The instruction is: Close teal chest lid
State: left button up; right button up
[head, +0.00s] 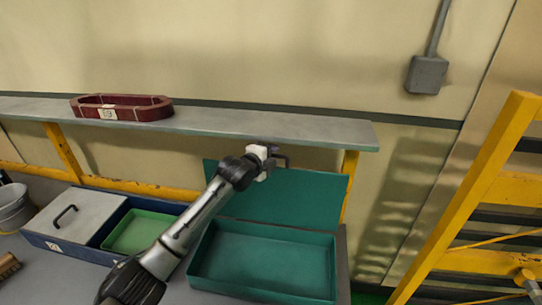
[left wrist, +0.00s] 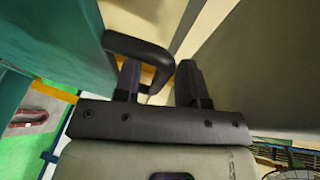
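The teal chest (head: 265,262) stands open on the bench at right, its tray empty. Its teal lid (head: 300,198) stands raised at the back, leaning near the shelf edge. The lid also fills the left side of the left wrist view (left wrist: 65,35). A black lid handle (left wrist: 138,47) sticks out from it and curves toward my left fingers. My left gripper (head: 275,158) is at the lid's upper edge. In the left wrist view its two fingers (left wrist: 160,85) are apart, with the handle's end around the gap between them; contact is unclear. My right gripper is not in view.
A grey shelf (head: 250,123) runs just behind and above the lid, bearing a dark red ring-shaped part (head: 122,108). A blue box (head: 95,238) with a green tray (head: 135,232) stands left of the chest. A yellow frame (head: 480,190) stands at right.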

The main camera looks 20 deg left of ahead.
pick_arm(q)
jog(key=shift+c, duration=0.3)
grip_shut()
dwell(0.4)
